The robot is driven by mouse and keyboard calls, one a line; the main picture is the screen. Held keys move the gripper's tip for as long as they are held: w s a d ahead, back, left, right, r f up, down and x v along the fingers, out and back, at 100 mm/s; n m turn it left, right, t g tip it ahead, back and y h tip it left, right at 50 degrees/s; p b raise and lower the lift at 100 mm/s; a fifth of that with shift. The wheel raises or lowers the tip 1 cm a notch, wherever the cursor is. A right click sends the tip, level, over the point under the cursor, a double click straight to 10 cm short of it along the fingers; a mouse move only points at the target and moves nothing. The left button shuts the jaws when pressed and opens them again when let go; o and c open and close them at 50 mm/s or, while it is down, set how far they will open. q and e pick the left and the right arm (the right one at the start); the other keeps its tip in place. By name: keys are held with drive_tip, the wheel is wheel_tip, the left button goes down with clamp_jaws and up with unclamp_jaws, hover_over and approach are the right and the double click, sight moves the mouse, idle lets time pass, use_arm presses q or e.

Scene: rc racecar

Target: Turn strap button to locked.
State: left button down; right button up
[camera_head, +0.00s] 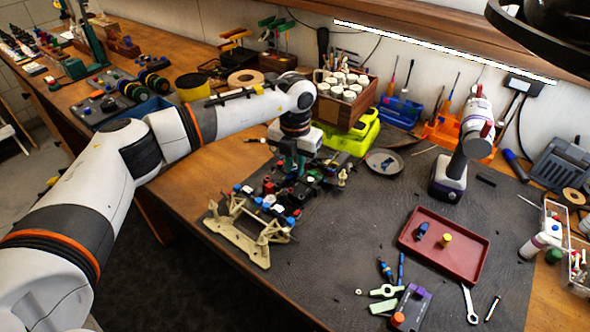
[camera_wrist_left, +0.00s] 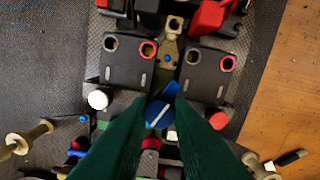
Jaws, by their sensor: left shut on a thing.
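The RC racecar chassis (camera_head: 240,232) stands on the dark mat, with a tan frame at its front and several coloured caps and knobs on it. My left gripper (camera_head: 292,172) points down over the rear part of the car. In the left wrist view its green fingers (camera_wrist_left: 162,128) are shut on a round blue button (camera_wrist_left: 159,111) with a white line across it. The line runs diagonally. A blue tab (camera_wrist_left: 170,88) sits just beyond the button. Part of the button is hidden between the fingers. I cannot read any lock mark. My right gripper is not in view.
A red tray (camera_head: 445,270) holds a blue and a yellow part. A cordless tool (camera_head: 448,180) stands on the mat. A yellow-green case (camera_head: 350,142) and a wooden box (camera_head: 362,108) are behind the car. Loose tools lie front right. Bare mat lies between car and tray.

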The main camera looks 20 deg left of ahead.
sight(296, 169)
use_arm(q)
drive_tip(key=m+b, duration=0.3)
drive_tip(key=m, duration=0.3)
drive_tip(key=shift+b, duration=0.4)
drive_tip(key=m+b, duration=0.1)
drive_tip(key=m, duration=0.2)
drive_tip(key=shift+m, duration=0.4)
drive_tip(key=shift+r+m+b, duration=0.1)
drive_tip(key=shift+m+b, duration=0.6)
drive_tip(key=shift+m, duration=0.8)
drive_tip(key=c, duration=1.3)
unclamp_jaws()
wheel_tip(296, 169, up, 12)
drive_tip(key=b, duration=0.1)
